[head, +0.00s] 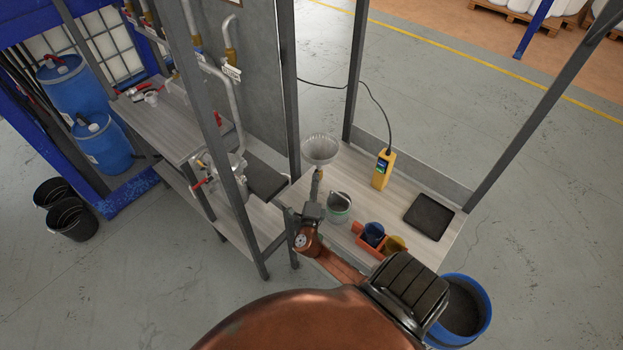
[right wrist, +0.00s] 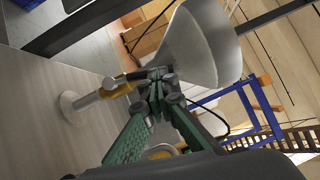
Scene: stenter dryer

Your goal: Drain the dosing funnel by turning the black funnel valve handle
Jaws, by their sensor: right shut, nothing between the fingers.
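The dosing funnel (head: 320,149) is a pale grey cone on a thin upright stem, standing near the left back of the wooden table. My right gripper (head: 312,208) is at the stem, below the cone. In the right wrist view the funnel (right wrist: 203,45) is large, just beyond the fingertips. My right gripper (right wrist: 158,78) is shut there and empty, its tips close to a brass-coloured fitting (right wrist: 118,88) on the stem. I cannot make out the black valve handle apart from the dark fingertips, nor whether they touch it. My left gripper is out of view.
A grey bucket (head: 339,207) stands right of the gripper. An orange tray (head: 361,240) holds blue and yellow cups. A yellow meter (head: 382,170) and a black pad (head: 429,216) are farther right. A dark frame post (head: 286,90) rises on the left.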

